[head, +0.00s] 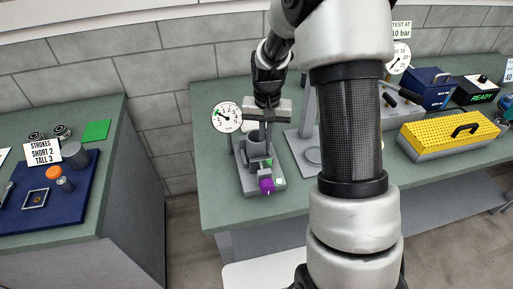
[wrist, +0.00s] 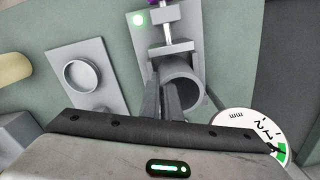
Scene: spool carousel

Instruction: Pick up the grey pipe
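The grey pipe (head: 256,146) stands upright in a grey fixture (head: 246,183) near the left end of the green bench. In the wrist view, the pipe's open round mouth (wrist: 186,92) faces me. My gripper (head: 267,128) points down at the pipe's top. In the wrist view, its two dark fingers (wrist: 163,88) are close together at the left side of the pipe mouth and overlap its rim. I cannot tell whether they are shut on the pipe wall or have a gap around it.
A purple knob (head: 266,185) and a lit green lamp (head: 281,182) are at the fixture's front. A round gauge (head: 227,117) stands behind it at left. A plate with a round socket (wrist: 82,75) lies beside it. A yellow box (head: 448,135) is farther right.

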